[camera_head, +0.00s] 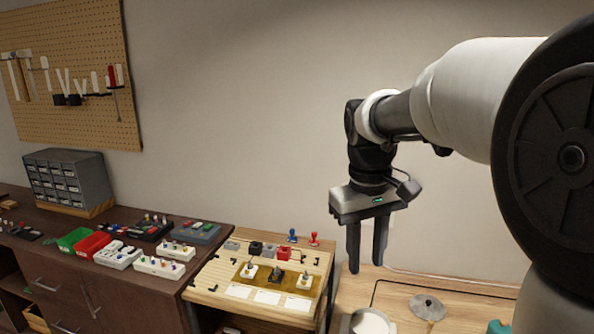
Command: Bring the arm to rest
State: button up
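My gripper (366,267) hangs from my arm right of the picture's middle, its two dark fingers pointing down. There is a gap between the fingers and nothing shows in it, so it is open and empty. It appears in the air to the right of the light wooden workbench (205,284). My arm reaches in from the right edge and bends down at the wrist. The fingertips do not visibly touch anything.
The workbench holds small pedal-like boxes, white cards and red and blue pieces (314,239). A round metal disc (427,305) sits low right.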

jog(key=s+r+m+t+p, duration=0.1)
jog(key=s+t, duration=0.1)
jog(key=s, duration=0.6)
jog(key=s+d+r+m+t+p, duration=0.1)
jog(key=s+r+m+t+p, duration=0.1)
jog(key=s, duration=0.7)
jog(key=shift+s+r+m+t+y+p, duration=0.3)
jog(key=shift+t+y, duration=0.1)
jog(key=shift+t, duration=0.1)
